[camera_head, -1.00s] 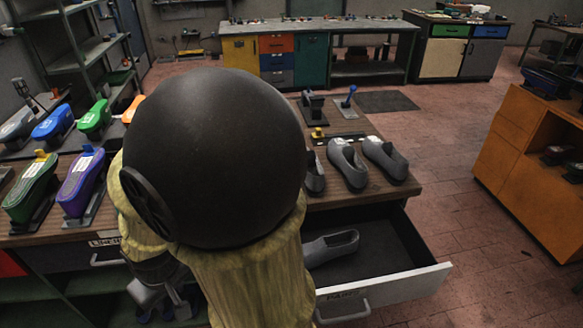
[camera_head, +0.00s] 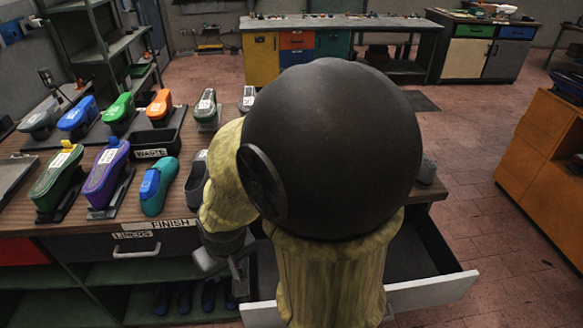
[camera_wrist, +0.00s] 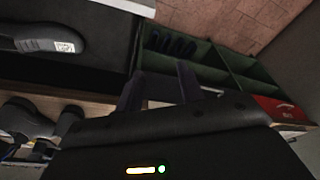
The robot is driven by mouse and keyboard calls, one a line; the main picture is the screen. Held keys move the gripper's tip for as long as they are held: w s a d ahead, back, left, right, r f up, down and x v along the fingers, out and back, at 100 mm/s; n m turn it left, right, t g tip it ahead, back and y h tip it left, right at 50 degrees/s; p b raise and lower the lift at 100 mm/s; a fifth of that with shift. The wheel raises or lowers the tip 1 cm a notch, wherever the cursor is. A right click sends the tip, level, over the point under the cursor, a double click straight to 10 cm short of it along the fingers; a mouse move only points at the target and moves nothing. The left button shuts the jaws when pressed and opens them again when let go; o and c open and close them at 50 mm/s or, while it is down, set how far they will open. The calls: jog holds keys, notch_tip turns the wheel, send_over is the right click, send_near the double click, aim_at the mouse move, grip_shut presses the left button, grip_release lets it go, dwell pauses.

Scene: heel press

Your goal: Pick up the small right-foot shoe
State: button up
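A grey shoe (camera_wrist: 40,32) with a white label lies in the open drawer, at the upper left of the wrist view. I cannot tell its size or which foot it is for. In the head view my arm hides it. My gripper (camera_wrist: 158,88) shows two dark fingers apart with nothing between them, to the right of the shoe and not touching it. In the head view, my gripper (camera_head: 222,264) is low in front of the bench, left of the open drawer. More grey shoes (camera_wrist: 25,118) show at the lower left of the wrist view.
The open drawer (camera_head: 432,292) juts out from the bench. Coloured shoes on stands, a teal-blue shoe (camera_head: 158,186) and a WASTE bin (camera_head: 156,147) are on the bench's left. Green shelves (camera_head: 140,272) with dark shoes are below. An orange cabinet (camera_head: 535,170) stands right; floor between is clear.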

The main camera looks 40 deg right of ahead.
jog(key=o, duration=0.4)
jog(key=shift+w, duration=0.1)
jog(key=shift+c, duration=0.2)
jog(key=o, duration=0.3)
jog(key=shift+w+d+f, duration=0.15)
jog(key=shift+w+d, duration=0.05)
jog(key=shift+d, duration=0.05)
jog(key=shift+o, duration=1)
jog(key=w+d+f+n+t+p, duration=0.1)
jog(key=w+d+f+t+p, duration=0.1)
jog(key=w+d+f, duration=0.3)
jog(key=shift+w+d+n+t+p, duration=0.4)
jog(key=shift+w+d+p, duration=0.25)
jog(key=shift+w+d, duration=0.35)
jog(key=w+d+f+t+p, duration=0.3)
jog(key=d+f+t, duration=0.1)
jog(key=d, duration=0.1)
jog(key=s+d+r+m+t+h+p, duration=0.4)
jog(key=s+d+r+m+t+h, duration=0.1)
jog(key=d+h, duration=0.4)
jog(key=s+d+m+t, duration=0.1)
jog(key=s+d+m, duration=0.1)
jog(key=shift+d+m, duration=0.3)
jog(key=shift+m, duration=0.1)
